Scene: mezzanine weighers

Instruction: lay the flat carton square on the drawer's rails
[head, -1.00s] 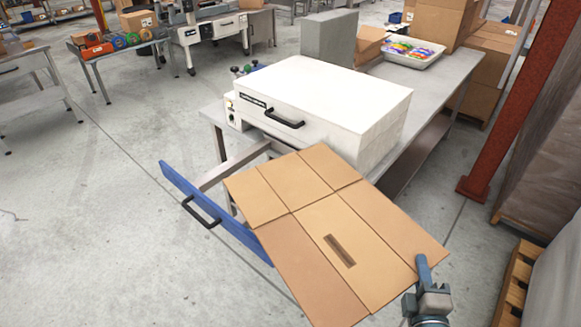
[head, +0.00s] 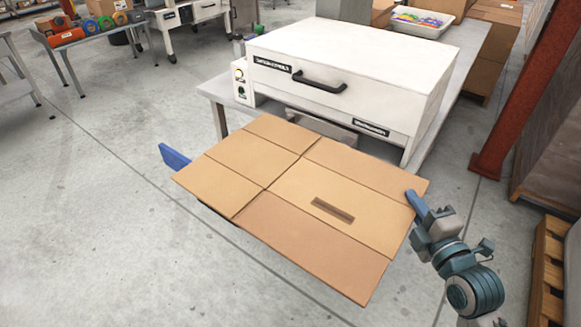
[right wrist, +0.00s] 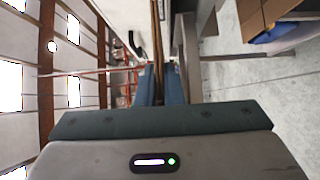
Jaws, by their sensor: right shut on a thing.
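The flat carton (head: 300,200) is a tan folded sheet with crease lines and a dark slot. In the head view it lies roughly level in front of the white machine. My right gripper (head: 414,203) is shut on its right edge; in the right wrist view the carton shows edge-on as a thin brown strip (right wrist: 156,60) between the blue fingers. My left gripper is not in view.
The white machine (head: 350,75) with a black handle stands on a grey table (head: 222,88) just behind the carton. A red-brown post (head: 520,95) rises at the right, near a pallet (head: 545,275).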

